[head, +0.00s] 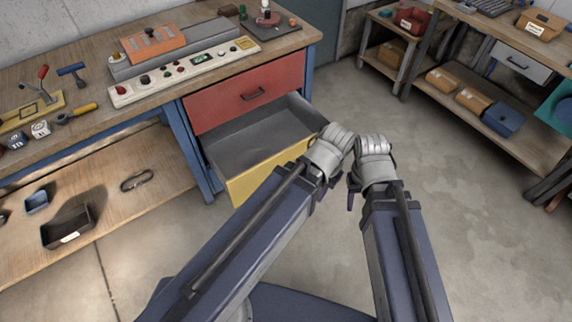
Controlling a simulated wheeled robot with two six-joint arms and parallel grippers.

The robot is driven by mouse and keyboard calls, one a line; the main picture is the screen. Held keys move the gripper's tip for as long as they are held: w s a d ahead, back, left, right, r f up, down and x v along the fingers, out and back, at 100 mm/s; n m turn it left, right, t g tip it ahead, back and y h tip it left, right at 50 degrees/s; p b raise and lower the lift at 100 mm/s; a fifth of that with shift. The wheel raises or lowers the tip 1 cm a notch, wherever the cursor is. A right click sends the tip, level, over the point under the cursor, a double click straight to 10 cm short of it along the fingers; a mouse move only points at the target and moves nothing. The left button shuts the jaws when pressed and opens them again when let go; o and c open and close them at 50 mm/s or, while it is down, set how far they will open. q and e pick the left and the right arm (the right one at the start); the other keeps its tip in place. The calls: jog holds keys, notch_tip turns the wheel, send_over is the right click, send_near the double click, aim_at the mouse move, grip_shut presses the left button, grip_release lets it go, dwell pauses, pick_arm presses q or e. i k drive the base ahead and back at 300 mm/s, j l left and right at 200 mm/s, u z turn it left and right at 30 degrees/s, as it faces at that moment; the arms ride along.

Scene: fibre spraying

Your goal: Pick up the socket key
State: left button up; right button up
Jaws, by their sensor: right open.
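A blue T-shaped tool (72,72), which looks like the socket key, is at the left on the wooden workbench top (100,78). My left gripper (338,134) and my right gripper (372,142) are side by side in the middle of the view, in front of the drawers and well away from both tools. The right gripper is open and appears empty. The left gripper's fingers are turned away, so its jaws cannot be made out.
A yellow-fronted drawer (262,172) is pulled out, with an empty grey inside, below a shut red drawer (248,96). A control panel (180,74) stands on the bench. A black bin (68,228) is on the lower shelf. Open floor (470,220) lies at right.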

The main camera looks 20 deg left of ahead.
aim_at(73, 69)
jog(key=u, duration=2)
jog(key=i+j, duration=0.15)
jog(key=j, duration=0.2)
jog(key=i+j, duration=0.15)
jog(key=j, duration=0.15)
jog(key=i+j, duration=0.1)
jog(key=j, duration=0.25)
jog(key=i+j, duration=0.15)
jog(key=j, duration=0.2)
jog(key=i+j+z, duration=0.1)
jog(key=z, duration=0.55)
jog(key=j+z, duration=0.1)
jog(key=z, duration=0.55)
jog(key=i, duration=0.2)
